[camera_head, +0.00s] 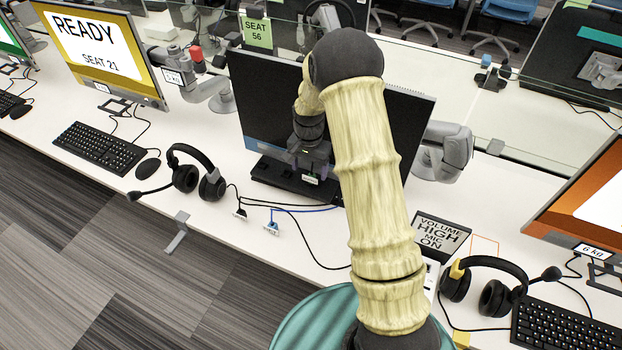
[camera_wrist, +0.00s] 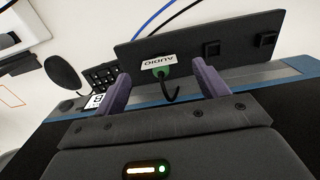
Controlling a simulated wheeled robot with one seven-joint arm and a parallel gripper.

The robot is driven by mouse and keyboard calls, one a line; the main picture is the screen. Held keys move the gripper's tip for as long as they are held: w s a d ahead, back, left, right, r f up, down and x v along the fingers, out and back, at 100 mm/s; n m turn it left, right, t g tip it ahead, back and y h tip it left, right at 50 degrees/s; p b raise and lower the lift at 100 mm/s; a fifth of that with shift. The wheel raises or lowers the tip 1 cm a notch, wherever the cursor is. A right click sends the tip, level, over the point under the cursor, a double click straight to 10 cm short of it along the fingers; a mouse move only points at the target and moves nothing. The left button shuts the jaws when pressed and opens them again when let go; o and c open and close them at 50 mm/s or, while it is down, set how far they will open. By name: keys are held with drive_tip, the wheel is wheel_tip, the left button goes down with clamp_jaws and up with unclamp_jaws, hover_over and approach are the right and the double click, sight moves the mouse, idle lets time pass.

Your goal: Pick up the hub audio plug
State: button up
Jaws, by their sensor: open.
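The hub audio plug (camera_wrist: 160,71) is small and green with a short black cable, just below a white AUDIO label (camera_wrist: 159,61) that reads upside down in the wrist view. It sits at the face of the black hub (camera_wrist: 225,32), which also shows in the head view as a low dark box (camera_head: 280,181) under the monitor. My gripper (camera_wrist: 161,78) is open, its two purple fingers on either side of the plug in the picture, with visible gaps. Whether the fingertips reach the plug's depth cannot be told. In the head view my gripper (camera_head: 310,170) is over the hub.
A dark monitor (camera_head: 262,100) stands close behind my gripper. Two loose cable ends, one dark (camera_head: 240,213) and one light blue (camera_head: 271,228), lie at the desk's front. Headsets lie left (camera_head: 190,175) and right (camera_head: 495,285). A volume sign (camera_head: 441,232) stands right of my arm.

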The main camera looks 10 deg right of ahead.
sight(310, 177)
drive_tip(key=shift+f, duration=0.1)
wheel_tip(310, 177, down, 5)
drive_tip(key=shift+p, duration=0.8)
drive_tip(key=shift+c, duration=0.4)
drive_tip(key=c, duration=1)
